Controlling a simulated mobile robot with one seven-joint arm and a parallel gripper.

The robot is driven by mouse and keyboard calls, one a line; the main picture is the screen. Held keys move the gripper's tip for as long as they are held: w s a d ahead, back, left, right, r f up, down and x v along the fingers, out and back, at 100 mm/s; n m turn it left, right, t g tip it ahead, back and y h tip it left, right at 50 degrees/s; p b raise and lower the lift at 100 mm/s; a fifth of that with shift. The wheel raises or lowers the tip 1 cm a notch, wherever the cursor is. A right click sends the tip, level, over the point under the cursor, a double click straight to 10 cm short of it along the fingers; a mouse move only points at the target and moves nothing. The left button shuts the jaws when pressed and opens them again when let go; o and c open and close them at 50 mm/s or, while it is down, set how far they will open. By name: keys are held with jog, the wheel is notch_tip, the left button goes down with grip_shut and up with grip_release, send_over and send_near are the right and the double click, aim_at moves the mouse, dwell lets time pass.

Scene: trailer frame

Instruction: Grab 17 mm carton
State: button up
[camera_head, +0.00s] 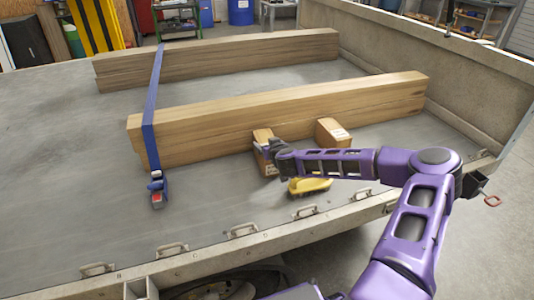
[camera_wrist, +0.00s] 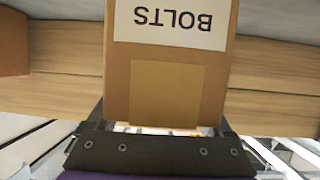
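A brown carton (camera_head: 265,165) stands on the trailer bed against the front wooden beam, left of a second brown carton (camera_head: 333,133). My gripper (camera_head: 268,147) is at the upper part of the left carton. In the wrist view, a carton (camera_wrist: 165,95) with a white label reading "BOLTS", upside down, fills the middle. The fingers of my gripper (camera_wrist: 163,122) are spread on either side of it, close to its edges. I cannot tell whether they press on it. No "17 mm" marking is readable, and my gripper hides part of the left carton in the head view.
The front beam (camera_head: 200,125) lies behind the cartons, with a blue strap (camera_head: 150,125) over it and the rear beam (camera_head: 210,62). A yellow brush (camera_head: 310,186) lies just in front, below my forearm. The bed's left side is clear.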

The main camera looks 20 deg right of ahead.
grip_shut()
jog(key=shift+r, duration=0.1)
